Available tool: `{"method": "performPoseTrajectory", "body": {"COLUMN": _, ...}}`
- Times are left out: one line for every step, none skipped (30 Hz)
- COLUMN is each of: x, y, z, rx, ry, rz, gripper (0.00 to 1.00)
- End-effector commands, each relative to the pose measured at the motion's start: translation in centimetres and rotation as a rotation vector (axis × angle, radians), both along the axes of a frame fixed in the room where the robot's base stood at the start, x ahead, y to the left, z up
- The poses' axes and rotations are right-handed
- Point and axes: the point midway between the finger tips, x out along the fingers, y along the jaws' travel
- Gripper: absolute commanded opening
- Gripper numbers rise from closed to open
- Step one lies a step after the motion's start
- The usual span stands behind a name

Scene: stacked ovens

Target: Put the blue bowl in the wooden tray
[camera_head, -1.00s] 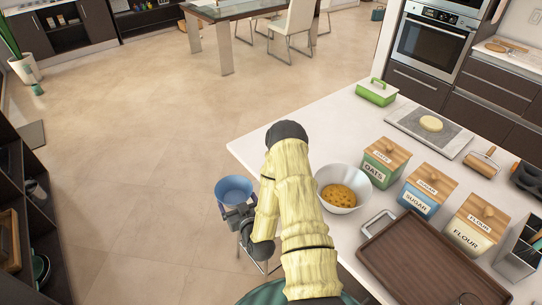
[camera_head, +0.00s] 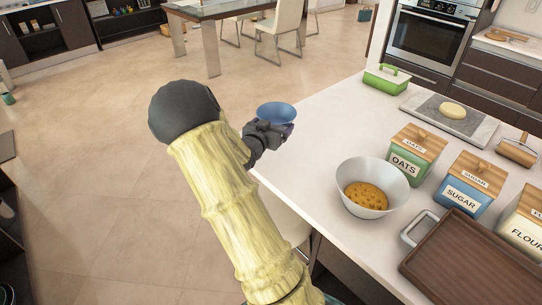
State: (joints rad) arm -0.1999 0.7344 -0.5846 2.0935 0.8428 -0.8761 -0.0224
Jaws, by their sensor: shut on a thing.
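The blue bowl (camera_head: 276,113) is upright in my gripper (camera_head: 272,129), which is shut on it. The bowl is near the left edge of the white counter; I cannot tell how high it is above the counter or whether it is over it. The brown wooden tray (camera_head: 478,262) lies on the counter at the lower right, partly cut off by the frame. The gripper and bowl are well apart from the tray.
A white bowl with a cookie (camera_head: 366,197) stands between my gripper and the tray. Oats (camera_head: 414,155), sugar (camera_head: 465,187) and flour (camera_head: 524,222) boxes stand behind the tray. A green butter dish (camera_head: 386,80), dough on a board (camera_head: 452,111) and a rolling pin (camera_head: 517,149) are farther back. The counter's near-left part is clear.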

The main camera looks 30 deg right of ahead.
Motion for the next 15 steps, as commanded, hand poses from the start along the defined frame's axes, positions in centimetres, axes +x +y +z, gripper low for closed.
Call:
{"method": "performPoseTrajectory", "body": {"x": 0.0, "y": -0.1, "z": 0.0, "rx": -0.002, "ry": -0.003, "rz": -0.01, "gripper": 0.6}}
{"method": "performPoseTrajectory", "body": {"x": -0.1, "y": -0.2, "z": 0.1, "rx": -0.002, "ry": -0.002, "rz": -0.017, "gripper": 0.6}}
{"method": "performPoseTrajectory", "body": {"x": -0.2, "y": -0.3, "z": 0.3, "rx": -0.002, "ry": -0.001, "rz": -0.022, "gripper": 0.6}}
{"method": "performPoseTrajectory", "body": {"x": -0.3, "y": -0.4, "z": 0.4, "rx": -0.002, "ry": 0.0, "rz": -0.025, "gripper": 0.6}}
{"method": "performPoseTrajectory", "body": {"x": -0.3, "y": -0.5, "z": 0.4, "rx": -0.001, "ry": 0.0, "rz": -0.027, "gripper": 0.6}}
{"method": "performPoseTrajectory", "body": {"x": -0.4, "y": -0.7, "z": 0.4, "rx": -0.002, "ry": 0.001, "rz": -0.03, "gripper": 0.6}}
{"method": "performPoseTrajectory", "body": {"x": -0.4, "y": -0.7, "z": 0.4, "rx": -0.002, "ry": 0.001, "rz": -0.031, "gripper": 0.6}}
{"method": "performPoseTrajectory", "body": {"x": -0.4, "y": -0.8, "z": 0.4, "rx": -0.002, "ry": 0.001, "rz": -0.031, "gripper": 0.6}}
{"method": "performPoseTrajectory", "body": {"x": -0.5, "y": -0.9, "z": 0.4, "rx": -0.002, "ry": 0.001, "rz": -0.033, "gripper": 0.6}}
{"method": "performPoseTrajectory", "body": {"x": -0.5, "y": -1.0, "z": 0.4, "rx": -0.002, "ry": 0.001, "rz": -0.034, "gripper": 0.6}}
{"method": "performPoseTrajectory", "body": {"x": -0.6, "y": -1.0, "z": 0.4, "rx": -0.002, "ry": 0.002, "rz": -0.036, "gripper": 0.6}}
{"method": "performPoseTrajectory", "body": {"x": -0.6, "y": -1.1, "z": 0.3, "rx": -0.003, "ry": 0.003, "rz": -0.037, "gripper": 0.6}}
{"method": "performPoseTrajectory", "body": {"x": -0.6, "y": -1.2, "z": 0.1, "rx": -0.003, "ry": 0.003, "rz": -0.038, "gripper": 0.6}}
{"method": "performPoseTrajectory", "body": {"x": -0.7, "y": -1.2, "z": -0.2, "rx": -0.003, "ry": 0.004, "rz": -0.039, "gripper": 0.6}}
{"method": "performPoseTrajectory", "body": {"x": -0.6, "y": -1.2, "z": -0.7, "rx": -0.003, "ry": 0.005, "rz": -0.039, "gripper": 0.6}}
